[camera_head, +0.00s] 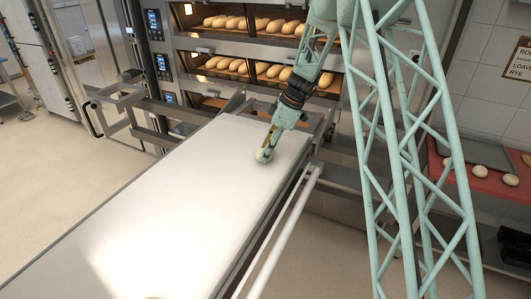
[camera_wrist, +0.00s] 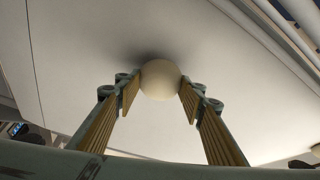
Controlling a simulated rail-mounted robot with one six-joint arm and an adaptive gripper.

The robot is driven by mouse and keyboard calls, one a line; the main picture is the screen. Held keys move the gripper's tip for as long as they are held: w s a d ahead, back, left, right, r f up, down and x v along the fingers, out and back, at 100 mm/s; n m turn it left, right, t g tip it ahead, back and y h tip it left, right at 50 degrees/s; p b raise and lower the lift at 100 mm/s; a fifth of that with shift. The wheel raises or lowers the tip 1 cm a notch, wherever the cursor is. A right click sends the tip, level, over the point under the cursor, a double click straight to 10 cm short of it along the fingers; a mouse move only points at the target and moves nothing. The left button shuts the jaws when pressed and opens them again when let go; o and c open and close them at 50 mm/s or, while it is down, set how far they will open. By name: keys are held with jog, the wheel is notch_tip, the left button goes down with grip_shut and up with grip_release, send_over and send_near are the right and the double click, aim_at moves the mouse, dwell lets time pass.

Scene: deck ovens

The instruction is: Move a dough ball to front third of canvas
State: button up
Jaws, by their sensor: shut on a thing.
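My gripper (camera_head: 265,152) is over the far part of the long pale canvas (camera_head: 165,200), toward the ovens. It is shut on a pale round dough ball (camera_head: 262,157). In the wrist view the dough ball (camera_wrist: 160,80) sits between the two finger pads of my gripper (camera_wrist: 160,88), with a dark shadow on the canvas (camera_wrist: 80,55) beside it. The ball is at or just above the canvas; I cannot tell if it touches. The rest of the canvas is mostly bare, with a small pale thing (camera_head: 152,297) cut off at the bottom edge of the head view.
Deck ovens (camera_head: 250,50) with many loaves stand behind the canvas. A metal rail (camera_head: 285,230) runs along its right side. At right, a red table (camera_head: 480,185) holds a grey tray (camera_head: 475,150) and several dough balls (camera_head: 510,180). Floor is open at left.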

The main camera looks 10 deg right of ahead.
jog(key=shift+f, duration=0.3)
jog(key=shift+f+b, duration=0.15)
jog(key=shift+b, duration=0.15)
jog(key=o, duration=0.8)
jog(key=shift+r+p, duration=0.2)
jog(key=shift+p, duration=0.1)
jog(key=shift+d+r, duration=0.1)
jog(key=shift+r, duration=0.15)
jog(key=v, duration=1.1)
jog(key=shift+r+b, duration=0.2)
jog(key=shift+b, duration=0.15)
jog(key=shift+s+d, duration=0.1)
jog(key=shift+d, duration=0.05)
